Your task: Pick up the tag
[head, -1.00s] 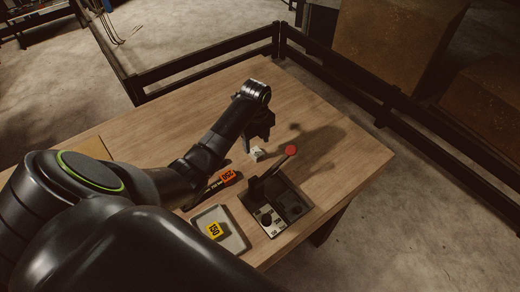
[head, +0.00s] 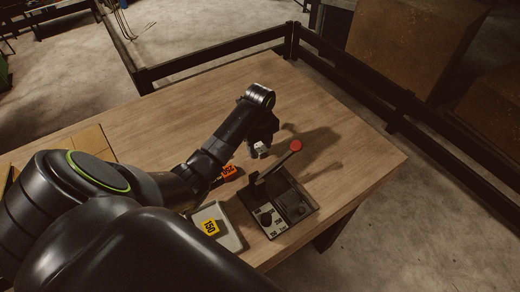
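A small white tag (head: 261,149) with dark marks is on or just above the wooden table, left of the red-knobbed lever. My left gripper (head: 262,143) points down at it, with its dark fingers around or right beside it. The fingers partly hide the tag, and I cannot tell whether they touch or grip it. An orange tag (head: 229,171) marked 250 lies nearer, partly hidden by my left arm. A yellow tag (head: 210,227) marked 150 lies in a grey tray (head: 232,240). My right gripper is out of view.
The crimper (head: 296,208), with a dial and a raised lever ending in a red knob (head: 296,146), stands close to the right of my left gripper. The table (head: 345,165) is clear behind and to the right. Dark rails (head: 375,92) stand beyond it.

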